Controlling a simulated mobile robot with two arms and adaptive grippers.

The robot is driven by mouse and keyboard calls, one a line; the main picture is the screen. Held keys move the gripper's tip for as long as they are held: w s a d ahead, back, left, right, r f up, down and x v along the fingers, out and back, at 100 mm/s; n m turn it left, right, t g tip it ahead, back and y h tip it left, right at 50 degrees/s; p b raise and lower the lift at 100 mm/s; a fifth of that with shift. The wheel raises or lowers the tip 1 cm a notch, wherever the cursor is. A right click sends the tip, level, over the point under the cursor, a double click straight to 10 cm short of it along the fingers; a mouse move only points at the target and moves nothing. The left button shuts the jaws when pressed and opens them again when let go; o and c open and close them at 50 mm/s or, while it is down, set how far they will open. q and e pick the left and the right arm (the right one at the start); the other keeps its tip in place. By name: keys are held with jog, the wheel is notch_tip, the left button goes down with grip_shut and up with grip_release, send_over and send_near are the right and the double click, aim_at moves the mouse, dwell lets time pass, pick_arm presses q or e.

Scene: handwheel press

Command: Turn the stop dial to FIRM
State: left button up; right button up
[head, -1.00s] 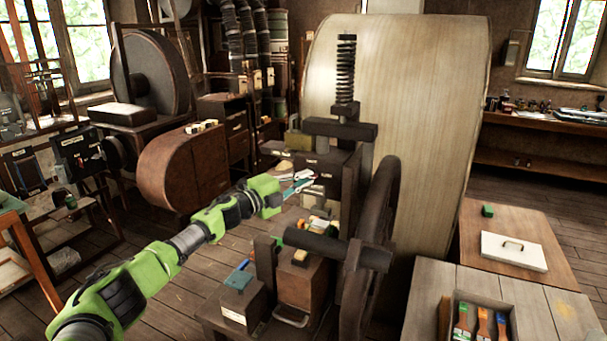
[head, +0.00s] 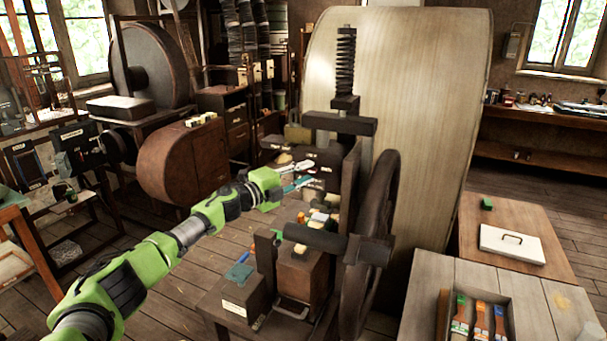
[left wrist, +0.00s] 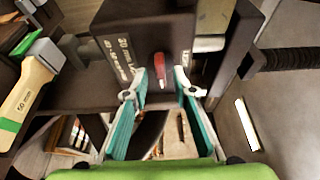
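In the left wrist view a red pointer-like handle (left wrist: 160,66), which looks like the stop dial, stands out from a dark panel (left wrist: 140,28). White lettering lies on both sides of it, too blurred to read surely. My left gripper (left wrist: 160,82) is open, with its teal-padded fingers on either side of the handle; contact cannot be made out. In the head view my left gripper (head: 309,172) reaches the dark press beside its upright. The dial cannot be made out there. My right gripper is not in view.
The press's handwheel (head: 378,225) and horizontal bar (head: 312,238) stand to the right of and below my gripper. A wood-handled tool (left wrist: 28,92) marked 50 mm lies left in the wrist view. A tray with brushes (head: 478,318) sits on the right-hand table.

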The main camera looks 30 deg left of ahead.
pick_arm(q)
jog(key=v, duration=1.2)
dwell(0.6)
